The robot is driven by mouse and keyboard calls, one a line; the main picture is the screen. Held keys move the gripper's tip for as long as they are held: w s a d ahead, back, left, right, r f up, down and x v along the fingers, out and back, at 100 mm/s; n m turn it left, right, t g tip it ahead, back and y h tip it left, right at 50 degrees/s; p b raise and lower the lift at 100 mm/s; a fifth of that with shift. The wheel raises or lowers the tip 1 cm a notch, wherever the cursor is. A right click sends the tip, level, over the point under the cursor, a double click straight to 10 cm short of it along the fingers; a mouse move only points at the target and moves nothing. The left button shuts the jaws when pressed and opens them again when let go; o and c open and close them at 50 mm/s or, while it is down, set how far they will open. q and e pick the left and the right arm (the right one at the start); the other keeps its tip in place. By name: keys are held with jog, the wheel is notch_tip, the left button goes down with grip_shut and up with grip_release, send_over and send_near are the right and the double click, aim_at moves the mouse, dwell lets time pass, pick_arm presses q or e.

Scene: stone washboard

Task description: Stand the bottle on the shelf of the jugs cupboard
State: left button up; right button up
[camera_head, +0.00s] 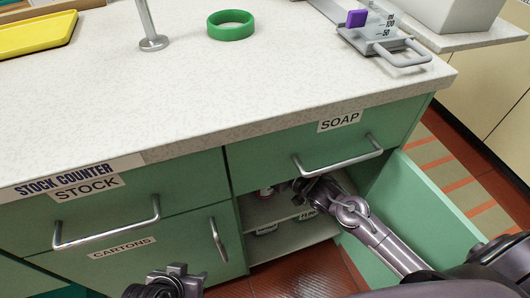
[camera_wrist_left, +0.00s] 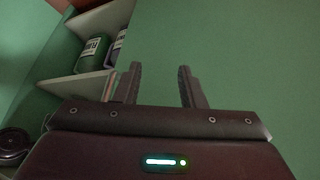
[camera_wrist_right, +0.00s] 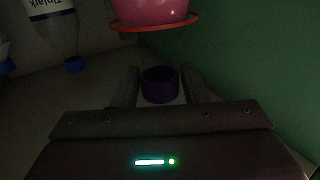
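My right arm reaches into the open cupboard under the SOAP drawer; its gripper (camera_head: 308,186) is partly hidden there. In the right wrist view, the right gripper (camera_wrist_right: 160,86) has its fingers on either side of a small purple cylinder (camera_wrist_right: 161,86); they look open, with narrow gaps. A clear bottle (camera_wrist_right: 52,27) with a blue cap and inverted label is at upper left there. My left gripper (camera_head: 178,272) is low in the head view. In the left wrist view, its fingers (camera_wrist_left: 160,88) are apart and empty. The cupboard shelf (camera_head: 285,211) shows; its labels are too small to read.
A pink vessel with red rim (camera_wrist_right: 150,12) is close beyond the right fingers. Green jars (camera_wrist_left: 92,53) stand on a shelf left of the left gripper. The open green door (camera_head: 425,215) flanks the right arm.

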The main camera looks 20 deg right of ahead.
jog(key=shift+o, duration=1.1)
jog(key=shift+r, duration=0.2)
jog(key=p+v, duration=0.2)
jog(key=v, duration=1)
jog(key=s+a+f+m+g+h, duration=0.2)
jog(key=a+f+g+h, duration=0.25)
jog(key=f, duration=0.25)
pick_arm(q)
jog(key=a, duration=0.1)
jog(key=s+a+g+y, duration=0.1)
jog(key=a, duration=0.1)
jog(key=shift+r+g, duration=0.2)
jog(key=shift+g, duration=0.1)
pick_arm(e)
jog(key=s+a+f+g+h, duration=0.2)
jog(key=s+a+g, duration=0.2)
jog(key=s+g, duration=0.4)
jog(key=s, duration=0.2)
jog(key=shift+s+h, duration=0.35)
pick_arm(q)
jog(key=shift+d+r+n, duration=0.1)
jog(key=shift+n, duration=0.2)
pick_arm(e)
jog(key=shift+a+f, duration=0.15)
